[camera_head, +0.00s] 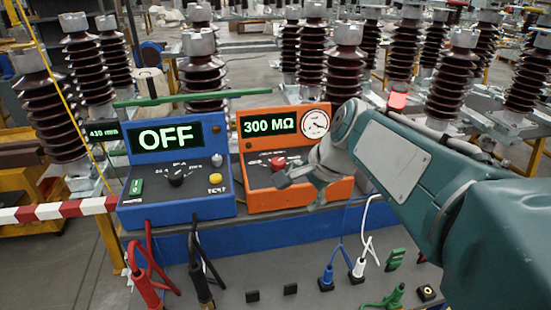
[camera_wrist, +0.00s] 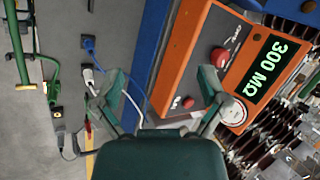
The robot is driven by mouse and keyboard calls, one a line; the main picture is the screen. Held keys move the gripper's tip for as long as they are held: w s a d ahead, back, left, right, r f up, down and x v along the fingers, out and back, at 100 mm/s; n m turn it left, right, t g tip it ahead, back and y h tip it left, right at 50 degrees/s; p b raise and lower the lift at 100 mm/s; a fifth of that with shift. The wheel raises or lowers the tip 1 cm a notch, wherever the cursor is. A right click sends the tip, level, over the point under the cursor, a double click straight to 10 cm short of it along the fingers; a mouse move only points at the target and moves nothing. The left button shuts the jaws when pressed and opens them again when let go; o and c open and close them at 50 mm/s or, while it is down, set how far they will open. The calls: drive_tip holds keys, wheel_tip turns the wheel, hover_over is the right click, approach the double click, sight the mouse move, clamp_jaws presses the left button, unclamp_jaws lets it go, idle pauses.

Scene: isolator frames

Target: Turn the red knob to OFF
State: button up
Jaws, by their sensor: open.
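The red knob (camera_head: 278,163) is on the sloped panel of the orange instrument box (camera_head: 341,191), whose display reads 300 MΩ. It also shows in the wrist view (camera_wrist: 220,57), just beyond the right fingertip. Whether they touch is unclear, but the knob is not between the fingers. My gripper (camera_head: 300,190) is open and empty at the front right of the box; it also shows in the wrist view (camera_wrist: 160,84). A smaller red button (camera_wrist: 188,102) lies on the same panel, beside the right finger. The knob's setting is too small to read.
A blue instrument box (camera_head: 178,208) reading OFF stands to the left, with a black knob and a yellow button. A green bar (camera_head: 190,98) lies behind the boxes. Cables and plugs (camera_head: 327,278) are on the grey surface in front. Brown insulators stand behind.

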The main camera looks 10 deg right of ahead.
drive_tip(key=w+d+m+y, duration=0.2)
drive_tip(key=w+m, duration=0.4)
drive_tip(key=w, duration=0.3)
drive_tip(key=m+t+y, duration=0.1)
drive_tip(key=m, duration=0.6)
approach(280, 161)
drive_tip(key=x, duration=1)
drive_tip(key=shift+w+a+f, duration=0.15)
drive_tip(key=c, duration=1.1)
